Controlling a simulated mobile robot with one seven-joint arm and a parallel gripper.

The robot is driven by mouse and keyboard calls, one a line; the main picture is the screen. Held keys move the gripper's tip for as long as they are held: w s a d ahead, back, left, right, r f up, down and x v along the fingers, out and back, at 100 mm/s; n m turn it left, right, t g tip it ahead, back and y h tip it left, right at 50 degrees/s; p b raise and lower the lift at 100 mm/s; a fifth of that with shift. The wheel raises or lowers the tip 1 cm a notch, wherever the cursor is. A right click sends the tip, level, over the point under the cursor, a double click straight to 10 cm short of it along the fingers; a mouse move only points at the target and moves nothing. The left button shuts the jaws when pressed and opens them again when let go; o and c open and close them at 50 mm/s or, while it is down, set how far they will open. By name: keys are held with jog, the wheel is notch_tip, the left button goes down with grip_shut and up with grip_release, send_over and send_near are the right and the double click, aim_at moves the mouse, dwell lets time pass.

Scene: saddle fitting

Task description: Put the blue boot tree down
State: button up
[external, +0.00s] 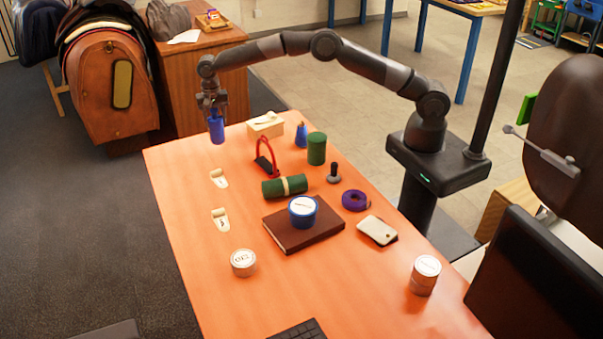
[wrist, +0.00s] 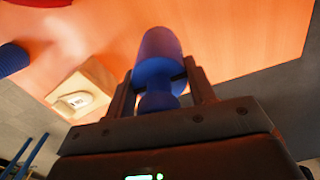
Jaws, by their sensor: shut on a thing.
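The blue boot tree (external: 216,129) is in my gripper (external: 212,103), upright over the table's far left edge. In the wrist view the boot tree (wrist: 158,52) shows as a rounded blue body with a narrower neck between the two fingers of my gripper (wrist: 160,84). My gripper is shut on it at the neck. I cannot tell whether its lower end touches the orange table (external: 190,240) or hangs just above it. A second blue piece (external: 301,135) with a brownish top stands on the table further right.
A pale wooden box (external: 265,126) stands right of the held piece. Two cream tags (external: 218,178) (external: 220,220) lie near the left edge. Bare table lies around them.

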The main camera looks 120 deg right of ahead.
aim_at(214, 132)
jog(key=shift+w+a+f, duration=0.35)
jog(key=shift+w+f, duration=0.05)
jog(key=shift+w, duration=0.2)
jog(key=shift+f, duration=2.05)
jog(key=o, duration=1.1)
jog(key=shift+f, duration=0.15)
